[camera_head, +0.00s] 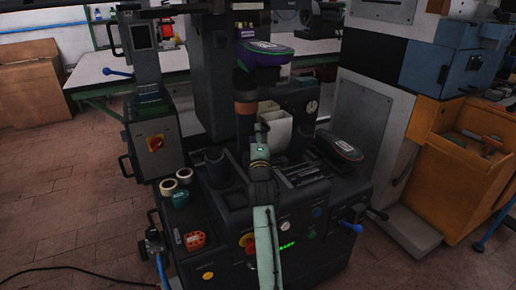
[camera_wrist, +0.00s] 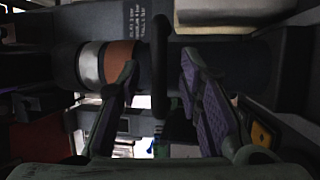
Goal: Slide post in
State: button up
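The post appears to be the dark upright cylinder with a copper-brown band (camera_head: 245,107) at the middle of the press in the head view. In the wrist view the post (camera_wrist: 123,65) lies sideways across the picture, with a silver band beside the copper one. A black bar-like handle (camera_wrist: 160,68) stands out in front of it. My gripper (camera_wrist: 159,80) is open, with its purple-padded fingers on either side of the handle and gaps showing. In the head view my arm hides most of the gripper, and contact cannot be told.
The dark press body (camera_head: 300,205) surrounds the post, with a purple-trimmed shoe form (camera_head: 265,52) above and another dark form (camera_head: 336,146) at right. White bins (camera_head: 278,132) stand close behind my gripper. Tape rolls (camera_head: 168,187) lie at left. Open floor (camera_head: 60,200) lies left.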

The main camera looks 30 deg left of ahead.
jog(key=v, duration=0.9)
jog(key=shift+s+d, duration=0.25)
jog(key=shift+s, duration=0.05)
